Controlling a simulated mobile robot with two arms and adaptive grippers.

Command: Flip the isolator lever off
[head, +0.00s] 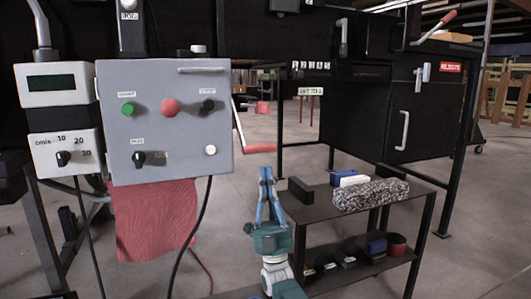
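A grey control box (165,115) hangs at the left. A lever (238,122) on its right side has a thin pale arm and a red handle (259,149) at its lower end, pointing right. My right gripper (267,170) comes up from below with its blue fingers pointing up. Its fingertips meet or nearly meet and appear empty, just below the red handle in the picture; I cannot tell the distance in depth. Another red-handled lever (436,28) sits on the black machine at the upper right. My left gripper is not in view.
The box carries a green button (128,109), a red button (169,107) and black knobs. A dial unit (65,153) stands left of it. A black shelf cart (410,190) with a speckled block (370,195) stands right of my gripper. A red cloth (155,218) hangs below the box.

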